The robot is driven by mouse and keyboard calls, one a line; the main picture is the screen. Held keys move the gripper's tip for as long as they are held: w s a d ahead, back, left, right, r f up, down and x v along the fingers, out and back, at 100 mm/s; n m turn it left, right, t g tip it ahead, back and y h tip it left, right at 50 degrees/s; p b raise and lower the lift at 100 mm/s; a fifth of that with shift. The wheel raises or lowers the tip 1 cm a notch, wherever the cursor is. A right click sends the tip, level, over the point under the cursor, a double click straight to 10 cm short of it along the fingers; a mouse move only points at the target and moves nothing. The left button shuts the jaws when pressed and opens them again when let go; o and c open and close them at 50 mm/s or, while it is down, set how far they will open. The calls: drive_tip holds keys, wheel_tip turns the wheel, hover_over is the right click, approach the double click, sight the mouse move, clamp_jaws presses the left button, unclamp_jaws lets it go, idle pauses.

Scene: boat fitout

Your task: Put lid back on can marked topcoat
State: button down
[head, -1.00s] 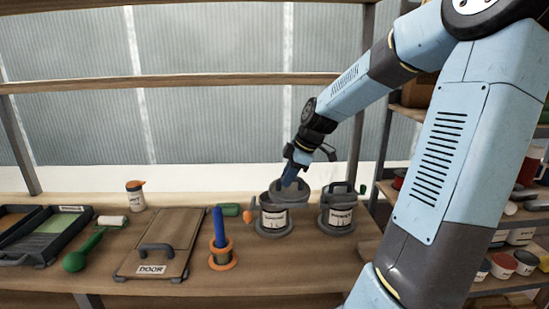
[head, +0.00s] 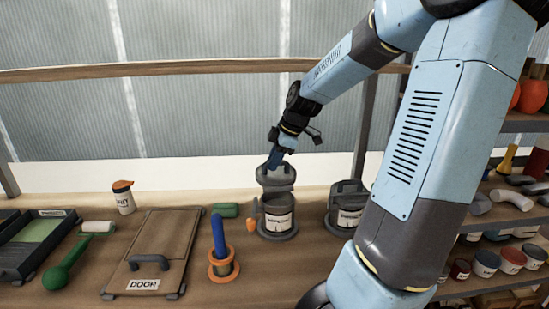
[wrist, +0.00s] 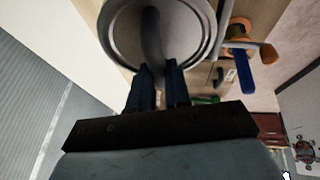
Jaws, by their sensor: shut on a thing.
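My gripper (head: 276,162) is shut on the handle of a round grey lid (head: 276,178). In the wrist view my gripper's dark blue fingers (wrist: 157,80) pinch that handle, and the lid (wrist: 120,35) fills the top middle. In the head view the lid is just above and partly behind the mouth of an open grey can (head: 279,222) with a white label. The label is too small to read surely. The lid looks apart from the can's rim, but the exact gap cannot be told. In the wrist view the lid hides whatever is under it.
A second can (head: 345,215), lidded, stands close on the right. A white bottle (head: 123,197) stands behind. Shelves with pots (head: 487,263) are at right.

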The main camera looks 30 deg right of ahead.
sight(279, 175)
drive_tip(key=shift+d, duration=0.25)
drive_tip(key=shift+s+f, duration=0.1)
drive_tip(key=shift+f, duration=3.4)
drive_tip(key=shift+s, duration=0.25)
drive_tip(key=shift+f, duration=0.4)
drive_tip(key=c, duration=1)
unclamp_jaws()
drive_tip(key=shift+o, duration=0.4)
